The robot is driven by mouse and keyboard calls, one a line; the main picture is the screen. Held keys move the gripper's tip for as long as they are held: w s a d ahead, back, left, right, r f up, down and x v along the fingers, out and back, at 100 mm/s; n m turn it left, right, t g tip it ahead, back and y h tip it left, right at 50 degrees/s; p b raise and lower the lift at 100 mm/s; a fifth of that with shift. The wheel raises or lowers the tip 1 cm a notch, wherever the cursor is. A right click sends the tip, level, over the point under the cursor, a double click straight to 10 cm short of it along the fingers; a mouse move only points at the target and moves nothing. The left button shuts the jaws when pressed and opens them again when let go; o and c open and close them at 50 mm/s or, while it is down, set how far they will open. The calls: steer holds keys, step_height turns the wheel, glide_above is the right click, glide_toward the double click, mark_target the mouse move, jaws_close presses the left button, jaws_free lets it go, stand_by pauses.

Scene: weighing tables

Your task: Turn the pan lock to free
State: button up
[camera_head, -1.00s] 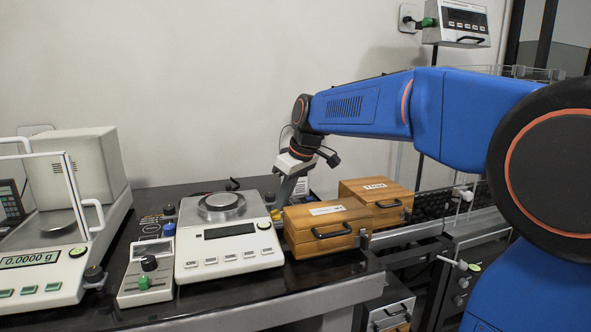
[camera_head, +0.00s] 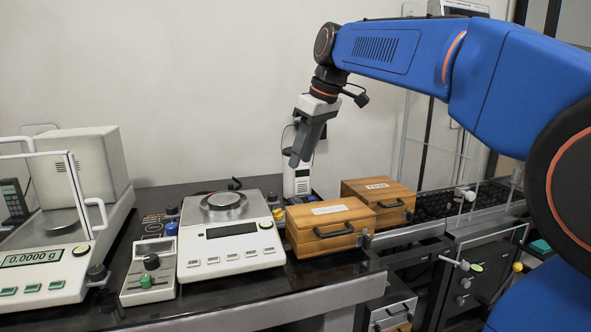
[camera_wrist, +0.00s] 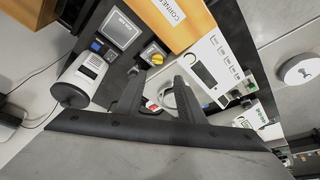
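The balance (camera_head: 230,251) with a round steel pan (camera_head: 224,202) stands in the middle of the bench. A small yellow knob (camera_head: 277,214) sits between it and the front wooden box. In the wrist view the yellow knob (camera_wrist: 153,53) has a dark grip bar across a pale plate. No label reading pan lock is legible, and I cannot tell which setting the knob points to. My gripper (camera_head: 300,160) hangs in the air above and behind the knob, apart from it. In the wrist view its two fingers (camera_wrist: 158,78) stand apart with nothing held.
Two wooden boxes (camera_head: 325,230) stand right of the balance. A white upright device (camera_head: 297,183) stands behind. A grey control box with knobs (camera_head: 147,284) is left of the balance, and a glass-shielded balance (camera_head: 42,271) is further left. Free air surrounds my gripper.

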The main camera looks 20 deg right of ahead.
mark_target(277, 210)
steer(key=shift+o, duration=0.6)
steer(key=w+a+n+g+h, duration=0.2)
steer(key=w+a+n+g, duration=0.1)
steer(key=w+n, duration=0.3)
steer(key=a+n, duration=0.1)
steer(key=n, duration=0.1)
steer(key=shift+w+a+r+n, duration=0.15)
steer(key=shift+w+a+n, duration=0.15)
steer(key=shift+w, duration=0.1)
steer(key=shift+n+h, duration=0.3)
steer(key=shift+n, duration=0.3)
steer(key=f, duration=1.7)
steer(key=shift+w+a+f, duration=0.25)
steer(key=shift+w, duration=0.05)
steer(key=c, duration=1.1)
